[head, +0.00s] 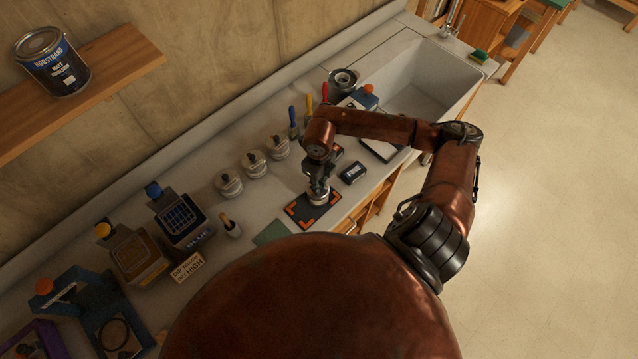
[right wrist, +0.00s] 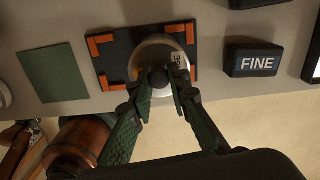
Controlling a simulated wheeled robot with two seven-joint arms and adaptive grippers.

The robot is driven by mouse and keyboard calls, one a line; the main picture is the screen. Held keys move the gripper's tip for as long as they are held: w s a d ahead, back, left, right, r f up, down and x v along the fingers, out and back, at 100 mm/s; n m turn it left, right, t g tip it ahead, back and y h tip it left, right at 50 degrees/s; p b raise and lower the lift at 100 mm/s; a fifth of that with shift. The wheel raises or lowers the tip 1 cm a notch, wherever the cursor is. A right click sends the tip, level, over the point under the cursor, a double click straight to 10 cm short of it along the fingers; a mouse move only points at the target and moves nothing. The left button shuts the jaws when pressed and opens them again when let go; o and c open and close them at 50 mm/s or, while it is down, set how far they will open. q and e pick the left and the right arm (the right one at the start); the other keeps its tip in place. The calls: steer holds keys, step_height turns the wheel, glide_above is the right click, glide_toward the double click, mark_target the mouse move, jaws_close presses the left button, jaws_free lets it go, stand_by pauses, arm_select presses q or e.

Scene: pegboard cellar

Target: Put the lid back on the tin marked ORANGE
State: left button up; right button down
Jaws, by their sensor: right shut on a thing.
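My right gripper (head: 318,185) points down over a dark mat with orange corner marks (head: 298,212). In the right wrist view, its two fingers (right wrist: 158,84) are shut on the dark knob of a round metal lid (right wrist: 148,52). The lid's label is partly covered and its last letters look like "NGE". The lid is over the mat (right wrist: 120,50); whether a tin is under it I cannot tell. Three pale tins with knobs on top (head: 228,184), (head: 254,164), (head: 277,148) stand in a row at the wall side. Their markings are unreadable. My left gripper is out of view.
A black block marked FINE (right wrist: 258,58) lies right of the mat; a green pad (right wrist: 52,72) lies left. A sink (head: 440,75) is beyond.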

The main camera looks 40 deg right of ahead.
stand_by(0.6)
stand_by(0.3)
steer(key=c, duration=1.7)
jaws_free()
steer(key=shift+c, duration=0.2)
steer(key=shift+o, duration=0.6)
steer(key=o, duration=0.4)
steer(key=shift+c, duration=0.2)
steer(key=shift+r, duration=0.1)
steer(key=shift+r+p, duration=1.45)
steer(key=shift+r, duration=1.95)
